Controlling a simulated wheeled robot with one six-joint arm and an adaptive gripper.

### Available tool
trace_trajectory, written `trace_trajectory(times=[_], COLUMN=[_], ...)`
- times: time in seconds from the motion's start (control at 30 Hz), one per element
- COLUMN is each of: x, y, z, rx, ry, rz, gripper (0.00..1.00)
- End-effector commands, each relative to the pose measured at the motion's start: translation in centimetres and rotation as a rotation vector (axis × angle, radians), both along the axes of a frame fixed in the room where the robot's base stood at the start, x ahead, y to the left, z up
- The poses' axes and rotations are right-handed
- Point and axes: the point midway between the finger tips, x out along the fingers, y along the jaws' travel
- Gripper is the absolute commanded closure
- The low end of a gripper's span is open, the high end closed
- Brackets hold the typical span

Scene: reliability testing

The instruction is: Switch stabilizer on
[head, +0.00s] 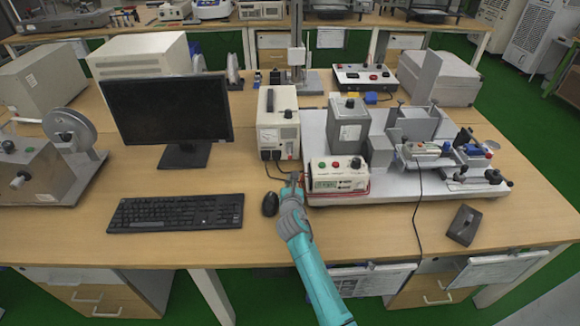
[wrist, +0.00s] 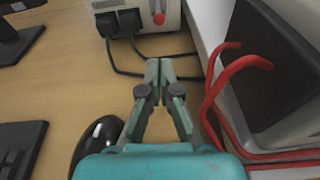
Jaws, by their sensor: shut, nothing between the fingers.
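A beige upright box (head: 278,133), which looks like the stabilizer, stands on the desk in the middle of the head view. Its lower front shows at the top of the wrist view (wrist: 172,10), with a red switch (wrist: 158,17) and two black plugs (wrist: 118,22) to the left of it. I cannot tell the switch's position. My gripper (head: 294,178) is just in front of the box, above the desk. In the wrist view its fingertips (wrist: 159,66) are together, empty, below the red switch in the picture and apart from it.
A black mouse (head: 270,204) is left of my gripper, with a keyboard (head: 176,213) and monitor (head: 168,108) beyond. A white control box (head: 338,174) with buttons is close on the right. Red cables (wrist: 212,95) and black cords lie near the fingers.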

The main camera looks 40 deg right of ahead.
Motion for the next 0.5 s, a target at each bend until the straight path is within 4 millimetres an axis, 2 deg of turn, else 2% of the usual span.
trace_trajectory(times=[0.5], x=[6.1], y=[-4.4], z=[-1.5], rx=[-0.001], ry=[0.001], rz=[-0.002], gripper=[1.0])
